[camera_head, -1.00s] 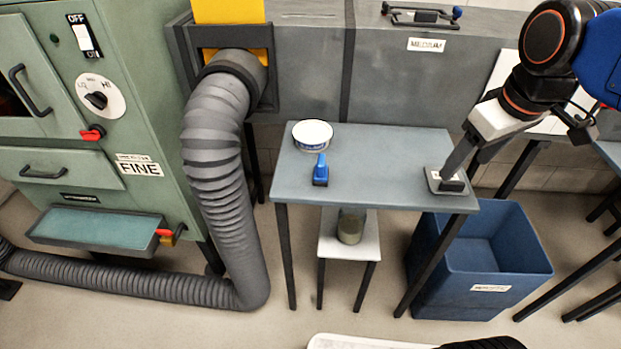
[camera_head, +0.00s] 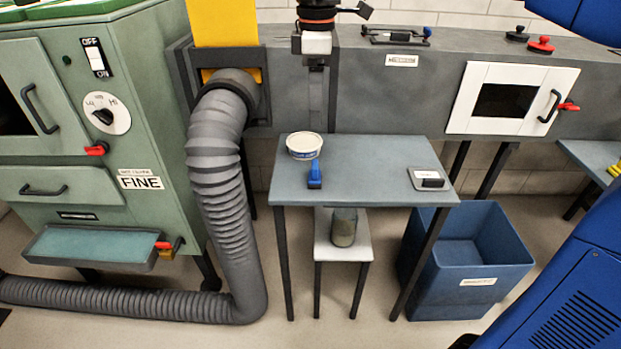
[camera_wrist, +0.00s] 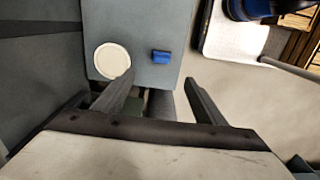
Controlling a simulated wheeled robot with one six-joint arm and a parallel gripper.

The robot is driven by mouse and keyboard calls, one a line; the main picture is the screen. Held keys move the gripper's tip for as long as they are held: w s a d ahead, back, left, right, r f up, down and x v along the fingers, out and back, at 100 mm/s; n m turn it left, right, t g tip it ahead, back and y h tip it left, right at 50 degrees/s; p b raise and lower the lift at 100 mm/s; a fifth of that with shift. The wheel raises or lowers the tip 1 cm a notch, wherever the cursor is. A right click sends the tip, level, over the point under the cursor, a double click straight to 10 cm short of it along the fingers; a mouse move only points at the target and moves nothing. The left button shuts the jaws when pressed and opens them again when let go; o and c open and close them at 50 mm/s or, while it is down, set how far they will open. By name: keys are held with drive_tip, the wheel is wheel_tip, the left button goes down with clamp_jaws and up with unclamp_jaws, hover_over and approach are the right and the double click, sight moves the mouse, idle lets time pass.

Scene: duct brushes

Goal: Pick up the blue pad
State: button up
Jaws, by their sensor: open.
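In the wrist view the blue pad (camera_wrist: 161,57) lies on the tabletop, right of the white tub lid (camera_wrist: 112,60).
A grey plate with a label and a dark block (camera_head: 427,179) lies at the table's right. A low white stool (camera_head: 343,252) bears a jar (camera_head: 344,227) underneath. A blue bin (camera_head: 470,275) stands right. A ribbed grey hose (camera_head: 215,150) runs left of the table.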

sight(315, 164)
wheel_tip(315, 164, down, 12)
drive_tip(key=shift+r, duration=0.1)
drive_tip(key=shift+s+f, duration=0.2)
drive_tip(key=shift+f, duration=2.4)
drive_tip(key=c, duration=1.1)
drive_tip(key=shift+r, duration=0.1)
drive_tip(key=shift+c, duration=0.2)
wheel_tip(315, 164, up, 10)
drive_tip(key=shift+f, duration=0.1)
